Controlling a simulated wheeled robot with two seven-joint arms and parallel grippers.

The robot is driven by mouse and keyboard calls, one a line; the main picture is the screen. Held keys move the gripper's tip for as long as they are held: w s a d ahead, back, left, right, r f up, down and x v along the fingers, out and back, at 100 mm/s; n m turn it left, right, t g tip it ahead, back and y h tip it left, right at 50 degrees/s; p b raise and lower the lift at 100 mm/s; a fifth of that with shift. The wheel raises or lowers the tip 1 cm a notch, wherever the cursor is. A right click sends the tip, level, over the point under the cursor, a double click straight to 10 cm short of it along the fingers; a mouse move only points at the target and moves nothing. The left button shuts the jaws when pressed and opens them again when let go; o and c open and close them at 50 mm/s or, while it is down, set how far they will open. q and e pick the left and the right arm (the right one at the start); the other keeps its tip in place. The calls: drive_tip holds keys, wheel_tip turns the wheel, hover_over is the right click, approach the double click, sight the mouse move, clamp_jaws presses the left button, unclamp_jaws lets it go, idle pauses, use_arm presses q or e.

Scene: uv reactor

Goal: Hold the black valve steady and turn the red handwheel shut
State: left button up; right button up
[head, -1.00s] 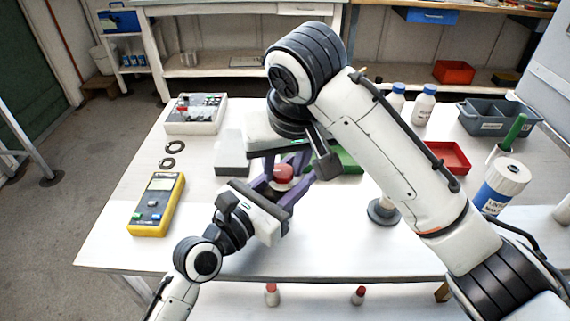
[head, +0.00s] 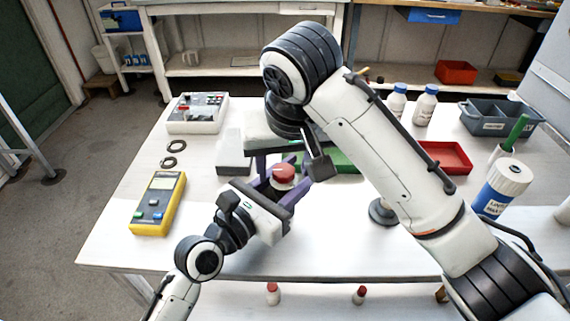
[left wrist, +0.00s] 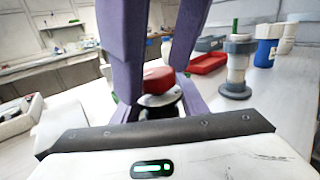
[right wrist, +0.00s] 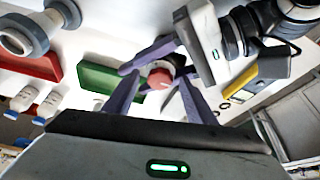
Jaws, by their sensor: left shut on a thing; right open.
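The red handwheel (head: 284,170) sits on top of the black valve, which is mostly hidden in the head view. In the left wrist view the dark valve body (left wrist: 160,108) shows below the red handwheel (left wrist: 158,80) and a pale collar. My left gripper (head: 274,187) is shut on the valve body from the near left side. My right gripper (head: 283,163) comes down from above, open, with one purple finger on each side of the handwheel. In the right wrist view the handwheel (right wrist: 160,77) lies between the right fingers, with gaps visible.
A yellow meter (head: 157,204), a control box (head: 196,114) and two dark rings (head: 172,155) are on the table's left. A green tray (head: 343,161) and a red tray (head: 446,157) lie behind my right arm. White bottles and a grey bin (head: 499,118) stand back right.

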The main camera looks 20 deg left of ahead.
use_arm(q)
drive_tip(key=shift+f, duration=0.1)
use_arm(e)
drive_tip(key=v, duration=1.2)
drive_tip(key=shift+d, duration=0.1)
use_arm(q)
drive_tip(key=o, duration=1.3)
